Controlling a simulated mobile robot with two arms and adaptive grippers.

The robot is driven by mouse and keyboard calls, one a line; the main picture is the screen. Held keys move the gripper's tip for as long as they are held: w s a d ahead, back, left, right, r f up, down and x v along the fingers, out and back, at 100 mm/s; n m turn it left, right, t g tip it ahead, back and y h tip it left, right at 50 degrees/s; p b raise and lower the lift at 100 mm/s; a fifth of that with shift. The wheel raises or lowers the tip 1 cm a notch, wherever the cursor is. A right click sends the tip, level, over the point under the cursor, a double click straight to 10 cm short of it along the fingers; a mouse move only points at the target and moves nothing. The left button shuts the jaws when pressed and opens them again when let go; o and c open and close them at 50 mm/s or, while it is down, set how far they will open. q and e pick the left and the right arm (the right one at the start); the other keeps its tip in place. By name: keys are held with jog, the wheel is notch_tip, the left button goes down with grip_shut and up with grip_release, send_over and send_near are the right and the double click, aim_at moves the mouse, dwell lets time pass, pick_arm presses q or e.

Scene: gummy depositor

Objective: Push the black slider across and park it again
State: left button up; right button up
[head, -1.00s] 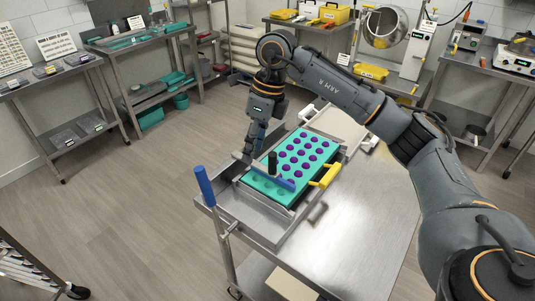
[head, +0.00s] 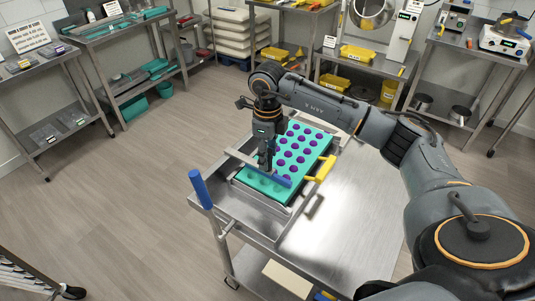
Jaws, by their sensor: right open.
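The depositor frame (head: 232,202) sits on the steel table and holds a teal mould (head: 310,139) with purple-filled cavities. A blue bar (head: 281,181) lies across the near end of the mould. The black slider's upright knob is not clearly distinguishable from the dark fingers over it. My right gripper (head: 267,166) points down at the bar's left part, with its fingers open around or just beside where the knob stands; I cannot tell if they touch it. My left gripper is out of view.
A blue-handled lever (head: 200,189) rises at the frame's near left corner. A yellow handle (head: 325,168) sticks out on the mould's right side. The steel table (head: 345,225) is clear to the right. Shelves with teal and yellow bins stand behind.

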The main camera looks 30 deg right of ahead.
jog(key=shift+s+f, duration=0.15)
jog(key=shift+f, duration=0.6)
jog(key=shift+c, duration=0.9)
grip_shut()
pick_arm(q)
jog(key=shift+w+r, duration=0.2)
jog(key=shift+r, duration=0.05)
